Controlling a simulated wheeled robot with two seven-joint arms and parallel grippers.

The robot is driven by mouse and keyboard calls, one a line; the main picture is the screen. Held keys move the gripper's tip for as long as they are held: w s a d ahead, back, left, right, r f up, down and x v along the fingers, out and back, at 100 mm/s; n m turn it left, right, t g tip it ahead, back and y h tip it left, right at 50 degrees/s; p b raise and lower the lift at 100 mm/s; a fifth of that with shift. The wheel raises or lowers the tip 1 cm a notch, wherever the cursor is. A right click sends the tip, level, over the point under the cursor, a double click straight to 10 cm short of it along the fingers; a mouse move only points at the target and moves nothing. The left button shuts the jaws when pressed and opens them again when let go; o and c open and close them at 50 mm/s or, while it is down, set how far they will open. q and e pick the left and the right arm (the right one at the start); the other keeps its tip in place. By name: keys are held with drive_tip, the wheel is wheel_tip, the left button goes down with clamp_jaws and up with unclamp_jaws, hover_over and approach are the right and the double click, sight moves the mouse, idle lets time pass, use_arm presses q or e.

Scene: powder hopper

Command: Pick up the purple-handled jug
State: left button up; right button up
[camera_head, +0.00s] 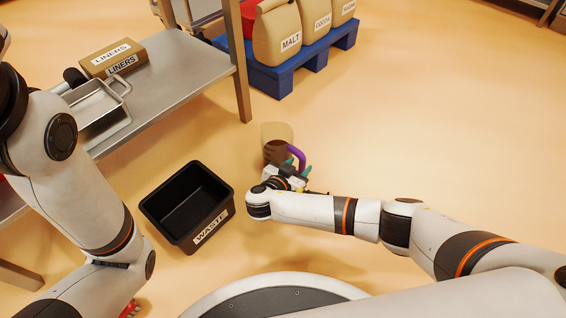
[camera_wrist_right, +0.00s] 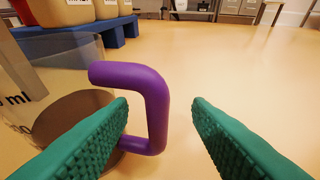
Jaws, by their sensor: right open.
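The jug (camera_head: 277,131) is see-through with brown contents in its lower part and stands on the floor right of the waste bin. Its purple handle (camera_head: 297,155) faces right, towards my right gripper (camera_head: 299,166). In the right wrist view the jug (camera_wrist_right: 70,75) fills the left side, with "ml" markings. My right gripper (camera_wrist_right: 160,108) is open, its green fingers spread. The upright bar of the purple handle (camera_wrist_right: 156,105) shows between the fingertips, nearer the left one. The left finger overlaps the handle's opening and hides part of its lower bar.
A black waste bin (camera_head: 225,205) stands left of the jug. A grey metal table (camera_head: 185,75) holds a liners box (camera_head: 112,58) and a metal tray (camera_head: 125,122). A blue pallet (camera_head: 281,84) with sacks is behind. The floor on the right is clear.

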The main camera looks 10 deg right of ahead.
sight(301, 165)
drive_tip(key=shift+w+d+f, duration=0.2)
drive_tip(key=shift+w, duration=0.05)
drive_tip(key=b+x, duration=0.4)
drive_tip(key=shift+w+f+b, duration=0.1)
drive_tip(key=shift+f+b, duration=0.15)
drive_tip(key=shift+b, duration=0.15)
drive_tip(key=shift+w+d, duration=0.3)
drive_tip(key=shift+c, duration=0.6)
drive_tip(key=shift+r, duration=0.1)
clamp_jaws()
